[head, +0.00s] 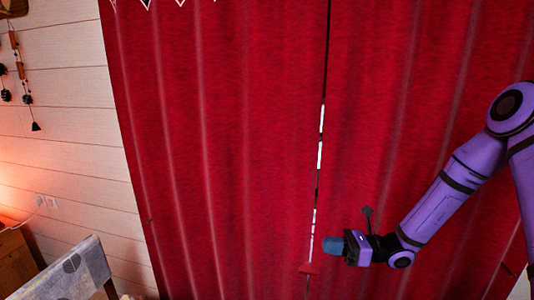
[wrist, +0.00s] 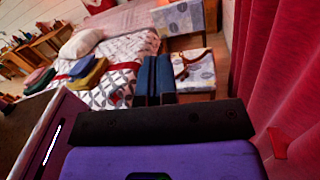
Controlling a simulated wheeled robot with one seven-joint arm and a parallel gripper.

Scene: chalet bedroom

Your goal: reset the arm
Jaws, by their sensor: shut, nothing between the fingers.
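My arm reaches in from the right in the head view, in front of the red curtains. My gripper (head: 333,247) is at its lower end, pointing left, with blue fingers. In the wrist view the two blue fingers of my gripper (wrist: 155,76) lie side by side, shut and empty. Nothing is held. The fingers cover part of the bed area behind them.
Closed red curtains (head: 220,130) fill most of the head view and the right of the wrist view. A pale plank wall (head: 70,110) is at left. The wrist view shows a bed (wrist: 130,50) with a patterned cover and folded cloths (wrist: 88,72).

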